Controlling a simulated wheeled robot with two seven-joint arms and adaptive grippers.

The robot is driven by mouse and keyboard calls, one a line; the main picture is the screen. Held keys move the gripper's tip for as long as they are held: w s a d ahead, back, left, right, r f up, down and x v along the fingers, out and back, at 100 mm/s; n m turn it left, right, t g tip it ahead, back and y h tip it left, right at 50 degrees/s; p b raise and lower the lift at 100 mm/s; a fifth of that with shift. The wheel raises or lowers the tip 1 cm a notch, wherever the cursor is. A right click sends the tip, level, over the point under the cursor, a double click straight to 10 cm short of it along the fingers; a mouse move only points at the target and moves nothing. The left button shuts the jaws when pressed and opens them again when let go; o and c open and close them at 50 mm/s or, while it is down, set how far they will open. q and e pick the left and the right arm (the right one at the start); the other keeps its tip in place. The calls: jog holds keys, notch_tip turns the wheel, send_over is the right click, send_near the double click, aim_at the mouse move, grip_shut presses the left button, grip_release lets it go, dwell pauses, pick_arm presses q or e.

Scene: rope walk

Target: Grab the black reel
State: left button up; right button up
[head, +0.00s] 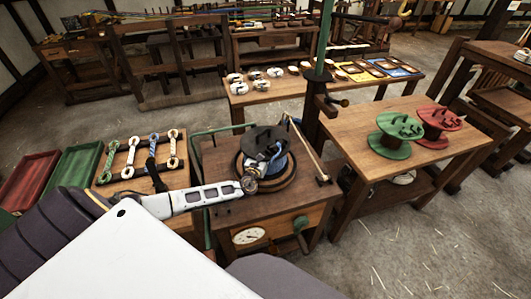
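The black reel (264,135) stands upright on the small wooden bench (221,163) in the middle of the head view. Its dark top disc shows, with a dark upright piece on it, and its lower part is partly covered by my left gripper. My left gripper (272,158) is at the reel's near side, below the top disc. Its fingers are small and overlap the reel and a blue part, so whether they are open or closed on it cannot be made out. My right gripper is out of the picture.
A green reel (391,146) and a red reel (438,139) stand on the table (352,132) to the right. A green post (325,38) rises beside the bench. Rope hanks (131,157) and a green tray (76,163) lie to the left. Open floor (440,235) shows at lower right.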

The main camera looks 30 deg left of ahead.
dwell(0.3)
pick_arm(q)
jog(key=c, duration=1.7)
jog(key=shift+w+r, duration=0.1)
jog(key=shift+r, duration=0.05)
jog(key=shift+c, duration=0.9)
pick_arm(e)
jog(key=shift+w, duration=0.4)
pick_arm(q)
jog(key=shift+r, duration=0.1)
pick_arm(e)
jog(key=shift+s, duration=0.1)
pick_arm(q)
jog(key=shift+a+r, duration=0.1)
jog(key=shift+r, duration=0.95)
notch_tip(320, 180, up, 7)
jog(key=shift+f+p, duration=0.15)
jog(key=shift+p, duration=0.55)
jog(key=shift+r, duration=0.55)
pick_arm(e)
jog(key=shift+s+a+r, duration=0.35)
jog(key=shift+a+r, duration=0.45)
